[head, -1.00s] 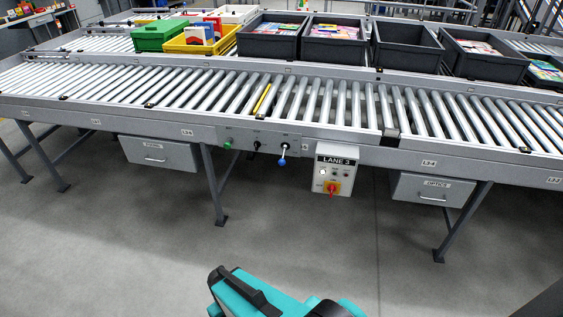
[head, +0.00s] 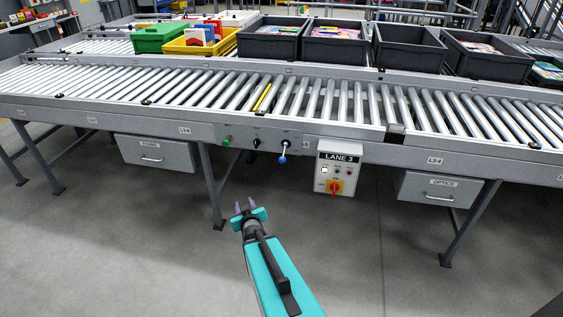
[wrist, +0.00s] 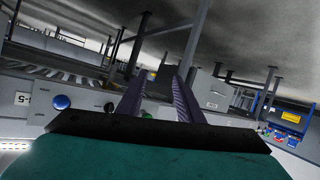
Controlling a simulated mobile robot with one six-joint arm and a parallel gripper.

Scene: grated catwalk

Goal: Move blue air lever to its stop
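The blue air lever (head: 283,159) is a blue ball on a short stem, pointing down from a grey plate (head: 270,139) on the conveyor's front rail. Its blue knob also shows at left in the wrist view (wrist: 61,102), which looks upside down. A black knob (head: 256,143) and a green knob (head: 226,141) sit left of it on the same plate. My gripper (head: 245,204) is below and left of the lever, apart from it. Its two purple fingers, also seen in the wrist view (wrist: 160,78), are spread with nothing held between them.
A LANE 3 control box (head: 338,168) with a red-and-yellow switch hangs right of the lever. Drawers (head: 157,153) and (head: 440,188) hang under the rail. A support leg (head: 211,188) stands just behind my gripper. The floor in front is clear.

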